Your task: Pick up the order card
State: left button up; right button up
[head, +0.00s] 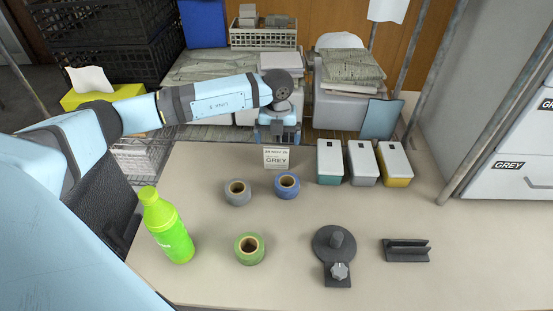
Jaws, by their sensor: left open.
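The order card (276,158) is a small white card with dark text; the word GREY is legible on it. It stands at the back edge of the table, facing me. My left gripper (279,138) is directly behind and above the card's top edge, pointing down, with its jaws open. Its fingertips are partly hidden, and I cannot tell whether they touch the card. My right gripper is not in view.
Three lidded boxes (362,163) stand right of the card. Blue tape (287,193), grey tape (237,200) and green tape (259,249) rolls lie in front. A green bottle (169,228), black dial device (335,246) and black holder (405,256) stand nearer. The table's right front is clear.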

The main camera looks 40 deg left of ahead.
pick_arm(q)
send_over(276, 169)
jog(key=shift+w+f+b, duration=0.1)
jog(key=shift+f+b, duration=0.2)
jog(key=shift+f, duration=3.3)
jog(key=c, duration=0.9)
jog(key=shift+r, duration=0.2)
